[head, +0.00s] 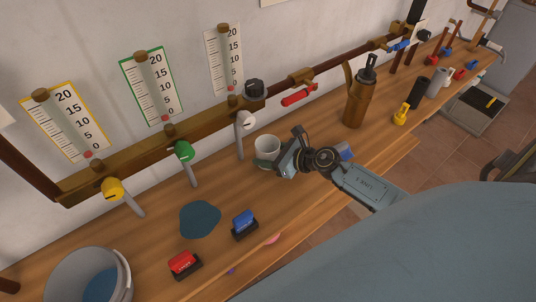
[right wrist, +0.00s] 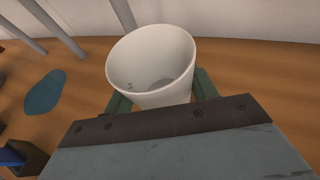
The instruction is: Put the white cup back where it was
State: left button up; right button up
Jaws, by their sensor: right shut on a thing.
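The white cup (head: 267,147) stands upright at or just above the wooden table, near the wall and beside the white-handled tap (head: 244,122). My right gripper (head: 270,163) reaches in from the right and is shut on the cup. In the right wrist view the cup (right wrist: 155,62) is between the green fingers, its open rim facing up; its inside looks empty. I cannot tell whether its base touches the table. My left gripper is not in view.
A blue puddle (head: 200,219) lies on the wooden table (head: 150,240). A blue stamp-like block (head: 244,224), a red one (head: 184,264) and a grey bucket (head: 85,275) stand at the front left. A brown flask (head: 357,100) stands to the right of the cup. Pipes and gauges line the wall.

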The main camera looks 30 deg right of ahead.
jog(key=shift+f, duration=0.2)
jog(key=o, duration=1)
jog(key=shift+o, duration=0.2)
jog(key=shift+r, duration=0.15)
jog(key=shift+s+d+r, duration=0.1)
jog(key=shift+s+r, duration=0.05)
jog(key=shift+s, duration=0.05)
jog(key=v, duration=1)
jog(key=shift+v, duration=0.75)
jog(key=shift+r, duration=0.1)
